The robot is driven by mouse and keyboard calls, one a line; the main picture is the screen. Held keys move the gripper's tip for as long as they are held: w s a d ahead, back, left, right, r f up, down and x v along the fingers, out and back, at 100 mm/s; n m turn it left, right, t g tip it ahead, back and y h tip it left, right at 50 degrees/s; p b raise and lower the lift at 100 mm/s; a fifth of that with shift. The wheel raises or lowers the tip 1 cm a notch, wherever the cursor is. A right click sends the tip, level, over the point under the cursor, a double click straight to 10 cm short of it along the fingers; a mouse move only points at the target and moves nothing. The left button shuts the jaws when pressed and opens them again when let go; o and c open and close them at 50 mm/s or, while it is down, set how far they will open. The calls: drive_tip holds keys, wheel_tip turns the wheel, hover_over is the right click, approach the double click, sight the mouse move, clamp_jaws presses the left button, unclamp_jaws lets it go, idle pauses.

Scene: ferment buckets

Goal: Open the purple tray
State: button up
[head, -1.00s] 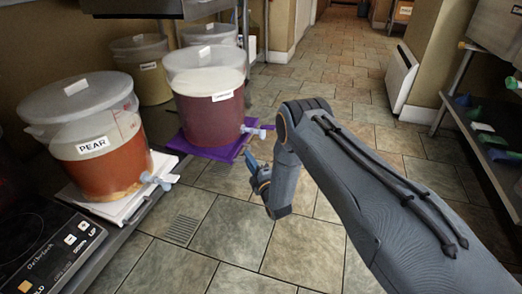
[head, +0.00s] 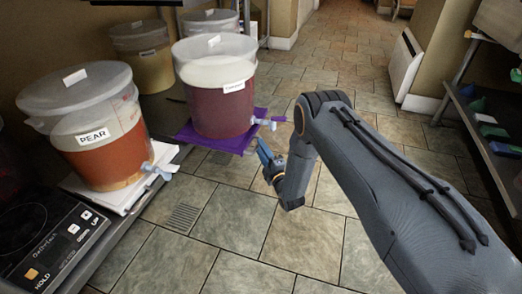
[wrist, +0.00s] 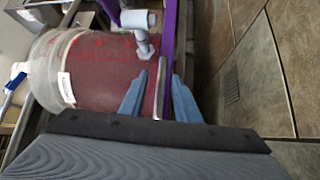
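The purple tray (head: 240,143) lies flat under a bucket of dark red liquid (head: 220,105) on the left-hand shelf. In the wrist view the purple tray (wrist: 168,35) runs as an upright strip, with the red bucket (wrist: 95,70) and its pale spigot (wrist: 140,22) to its left. My gripper (head: 266,158) is just right of the tray's front corner, below the spigot. In the wrist view my gripper (wrist: 159,82) has its two blue fingers apart, with the tray's edge showing between them. I cannot tell whether they touch it.
A PEAR bucket (head: 95,130) stands on a white tray (head: 160,178), nearer on the left, beside a black hot plate (head: 40,240). More buckets (head: 145,60) stand behind. The tiled floor (head: 235,235) in front is clear. Shelving (head: 480,130) stands at the right.

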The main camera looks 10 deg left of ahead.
drive_tip(key=p+v, duration=0.3)
drive_tip(key=v, duration=0.4)
drive_tip(key=shift+s, duration=0.45)
drive_tip(key=shift+f, duration=0.1)
